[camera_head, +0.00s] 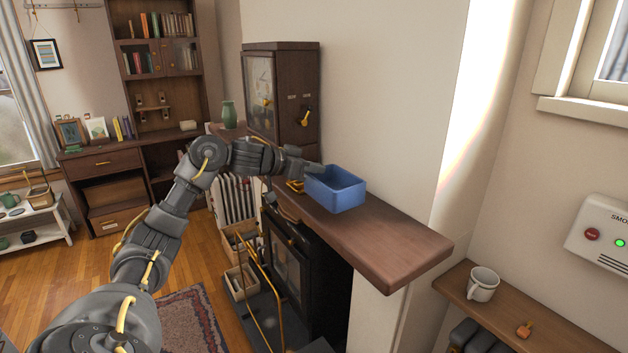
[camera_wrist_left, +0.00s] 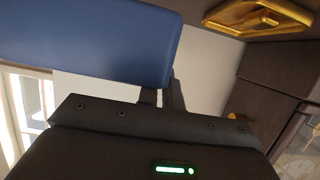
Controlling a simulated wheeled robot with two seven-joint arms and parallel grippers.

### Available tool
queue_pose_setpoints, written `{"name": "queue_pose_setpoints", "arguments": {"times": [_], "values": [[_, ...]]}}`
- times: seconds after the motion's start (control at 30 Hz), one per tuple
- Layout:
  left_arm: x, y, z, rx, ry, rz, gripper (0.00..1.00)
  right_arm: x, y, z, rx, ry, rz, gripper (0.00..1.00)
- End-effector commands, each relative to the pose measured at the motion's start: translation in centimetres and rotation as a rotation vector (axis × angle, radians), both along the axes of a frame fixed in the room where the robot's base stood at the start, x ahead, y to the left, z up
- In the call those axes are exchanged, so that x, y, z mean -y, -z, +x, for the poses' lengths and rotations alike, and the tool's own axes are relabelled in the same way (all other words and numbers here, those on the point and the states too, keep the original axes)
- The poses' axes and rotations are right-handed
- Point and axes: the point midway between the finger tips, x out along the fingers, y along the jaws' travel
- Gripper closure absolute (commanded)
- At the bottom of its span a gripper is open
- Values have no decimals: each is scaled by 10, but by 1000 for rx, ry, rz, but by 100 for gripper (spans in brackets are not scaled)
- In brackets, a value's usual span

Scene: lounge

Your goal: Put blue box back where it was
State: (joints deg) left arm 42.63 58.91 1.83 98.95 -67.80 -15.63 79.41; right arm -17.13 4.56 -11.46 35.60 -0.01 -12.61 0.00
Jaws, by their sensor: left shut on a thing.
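The blue box (camera_head: 346,196) is an open-topped rectangular bin, upright over the dark wooden mantel shelf (camera_head: 385,245). I cannot tell whether its bottom touches the shelf. My left gripper (camera_head: 313,170) reaches in from the left and is shut on the box's wall at its left end. In the left wrist view the blue box (camera_wrist_left: 90,40) fills the upper left, with the gripper fingers (camera_wrist_left: 170,92) at its edge. The fingertips are partly hidden. My right gripper is not in view.
A yellow object (camera_head: 295,186) lies on the shelf just left of the box. A dark cabinet (camera_head: 287,90) and a green vase (camera_head: 229,114) stand farther back. The shelf's near end is clear. A white mug (camera_head: 483,284) stands on a lower shelf at right.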

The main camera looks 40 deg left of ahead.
Motion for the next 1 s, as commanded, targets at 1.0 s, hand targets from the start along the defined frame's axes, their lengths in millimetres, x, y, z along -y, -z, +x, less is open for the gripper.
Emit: {"name": "queue_pose_setpoints", "arguments": {"times": [1.0], "values": [[-5,42,6,0,0,0,71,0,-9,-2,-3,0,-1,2]]}}
